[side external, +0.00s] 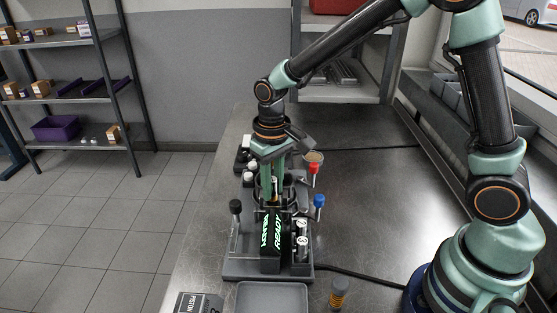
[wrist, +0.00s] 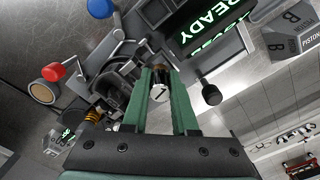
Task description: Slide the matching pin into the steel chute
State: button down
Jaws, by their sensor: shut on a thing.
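My gripper (side external: 273,198) points down over the dark fixture in the side view. Its two green fingers are shut on a short silver pin (wrist: 158,91) in the wrist view. The pin's near end has a pale face with a dark mark that looks like a 1. Two silver pieces marked 2 (side external: 301,223) and 3 (side external: 302,241) stand at the fixture's right front in the side view. I cannot tell the steel chute apart from the other grey parts near the fingertips. The pin's far end is hidden.
The fixture's base (side external: 240,268) carries a display (wrist: 215,28) reading READY. A red-topped lever (side external: 314,168), a blue-topped lever (side external: 319,201) and a black knob (side external: 235,207) stand around it. A grey tray (side external: 272,287) lies in front.

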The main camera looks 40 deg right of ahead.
jog(key=shift+f, duration=0.8)
dwell(0.6)
jog(key=shift+c, duration=1.1)
grip_release()
jog(key=shift+r, duration=0.1)
jog(key=shift+r, duration=3.95)
jog(key=s+d+r+t, duration=0.5)
jog(key=s+d+r, duration=0.3)
jog(key=s, duration=0.2)
jog(key=shift+s+d+t, duration=0.3)
jog(key=shift+s+d, duration=0.05)
jog(key=shift+d, duration=0.05)
